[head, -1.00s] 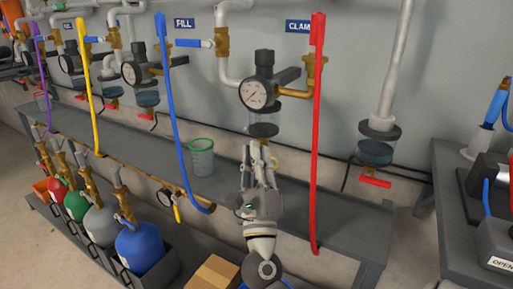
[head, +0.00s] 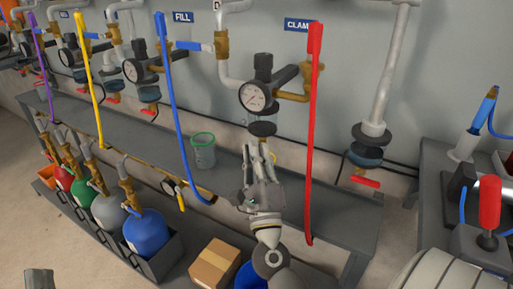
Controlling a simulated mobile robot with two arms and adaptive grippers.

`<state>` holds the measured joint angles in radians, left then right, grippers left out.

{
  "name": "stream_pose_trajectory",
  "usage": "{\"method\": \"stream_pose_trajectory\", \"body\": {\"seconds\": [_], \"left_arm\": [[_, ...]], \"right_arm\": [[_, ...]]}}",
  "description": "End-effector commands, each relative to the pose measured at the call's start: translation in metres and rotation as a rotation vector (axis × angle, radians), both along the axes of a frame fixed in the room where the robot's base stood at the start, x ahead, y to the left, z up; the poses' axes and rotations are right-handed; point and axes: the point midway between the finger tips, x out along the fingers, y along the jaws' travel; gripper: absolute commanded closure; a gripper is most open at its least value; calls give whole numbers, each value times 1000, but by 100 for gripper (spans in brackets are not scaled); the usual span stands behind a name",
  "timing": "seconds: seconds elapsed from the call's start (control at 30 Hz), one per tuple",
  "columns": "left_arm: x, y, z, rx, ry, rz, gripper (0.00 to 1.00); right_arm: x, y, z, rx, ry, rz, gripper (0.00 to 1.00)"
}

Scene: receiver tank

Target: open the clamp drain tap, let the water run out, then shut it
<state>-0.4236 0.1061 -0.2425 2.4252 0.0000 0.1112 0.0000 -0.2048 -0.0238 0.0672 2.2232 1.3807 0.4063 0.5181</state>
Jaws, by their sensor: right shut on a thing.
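The CLAMP sign (head: 297,25) is on the wall above a round pressure gauge (head: 253,97) and its brass fittings. A dark collar (head: 262,129) shows below the gauge. The clamp drain tap under it is hidden by my right gripper (head: 258,155), which comes up from below. The gripper is shut, its fingers pointing up just under the collar, at the place of the tap. I cannot see the tap's handle position or any running water.
A green-rimmed clear beaker (head: 203,150) stands on the grey shelf (head: 330,215) left of my gripper. A red hose (head: 313,150) hangs close on the right, a blue hose (head: 172,110) on the left. Another bowl with a red tap handle (head: 365,181) is further right.

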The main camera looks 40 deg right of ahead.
Motion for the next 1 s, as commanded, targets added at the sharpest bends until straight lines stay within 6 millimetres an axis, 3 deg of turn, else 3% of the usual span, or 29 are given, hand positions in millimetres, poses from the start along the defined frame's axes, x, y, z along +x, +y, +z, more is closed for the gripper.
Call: {"method": "stream_pose_trajectory", "body": {"seconds": [0.23, 0.47, 0.77, 1.0], "left_arm": [[21, 4, -61, 100, 365, 22, 24], [15, 15, -125, 187, 704, 42, 24], [-33, 38, -200, 291, 1154, 68, 24], [-99, 61, -239, 367, 1519, 87, 24]], "right_arm": [[0, 0, 2, -16, 45, 2, 100], [0, 0, 3, -32, 81, 1, 100], [-1, 0, 3, -52, 129, 1, 100], [-1, 0, 4, -68, 169, 1, 100]]}}
